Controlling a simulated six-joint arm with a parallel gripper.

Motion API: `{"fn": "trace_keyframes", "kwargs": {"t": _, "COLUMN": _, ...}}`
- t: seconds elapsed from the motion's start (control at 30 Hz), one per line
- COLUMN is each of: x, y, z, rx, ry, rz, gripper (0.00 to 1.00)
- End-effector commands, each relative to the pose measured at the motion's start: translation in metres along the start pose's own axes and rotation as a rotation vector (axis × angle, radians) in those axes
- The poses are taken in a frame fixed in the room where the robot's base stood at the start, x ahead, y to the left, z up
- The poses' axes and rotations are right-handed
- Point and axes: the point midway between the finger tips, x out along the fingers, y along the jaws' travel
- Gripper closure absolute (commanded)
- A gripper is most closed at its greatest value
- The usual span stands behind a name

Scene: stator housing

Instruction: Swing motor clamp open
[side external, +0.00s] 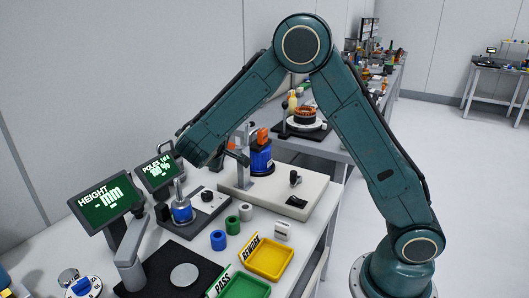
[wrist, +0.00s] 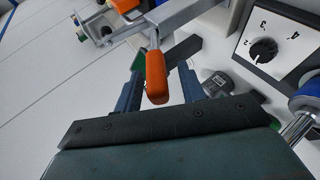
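The motor clamp's orange handle (wrist: 157,78) stands in the middle of the wrist view, joined to a grey metal clamp arm (wrist: 178,17). My gripper (wrist: 162,68) is open, with one blue finger on each side of the handle. A gap shows between the handle and the right finger; on the left side I cannot tell whether they touch. In the side view, a blue motor (side external: 261,161) stands upright on a pale base plate (side external: 310,190), with an orange part (side external: 262,137) above it. My wrist hides the fingers there.
A dial box (wrist: 263,50) is at the upper right of the wrist view. In the side view, a gauge stand (side external: 131,262), a dark fixture with a blue part (side external: 182,211), small rings (side external: 218,240) and a yellow tray (side external: 270,258) crowd the bench's front.

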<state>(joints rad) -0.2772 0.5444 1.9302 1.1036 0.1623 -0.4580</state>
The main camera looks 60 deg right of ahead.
Motion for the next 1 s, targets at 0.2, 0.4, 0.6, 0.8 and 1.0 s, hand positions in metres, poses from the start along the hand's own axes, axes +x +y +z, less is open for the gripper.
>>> {"fn": "trace_keyframes", "kwargs": {"t": 0.2, "x": -0.007, "y": 0.000, "z": 0.000, "rx": 0.000, "ry": 0.001, "rz": 0.000, "gripper": 0.60}}
{"fn": "trace_keyframes", "kwargs": {"t": 0.4, "x": -0.027, "y": 0.000, "z": -0.001, "rx": 0.000, "ry": 0.004, "rz": -0.001, "gripper": 0.60}}
{"fn": "trace_keyframes", "kwargs": {"t": 0.6, "x": -0.058, "y": 0.000, "z": -0.001, "rx": 0.001, "ry": 0.004, "rz": -0.001, "gripper": 0.60}}
{"fn": "trace_keyframes", "kwargs": {"t": 0.8, "x": -0.091, "y": 0.000, "z": -0.001, "rx": 0.000, "ry": 0.005, "rz": -0.001, "gripper": 0.60}}
{"fn": "trace_keyframes", "kwargs": {"t": 1.0, "x": -0.119, "y": -0.001, "z": -0.001, "rx": 0.000, "ry": 0.004, "rz": -0.001, "gripper": 0.60}}
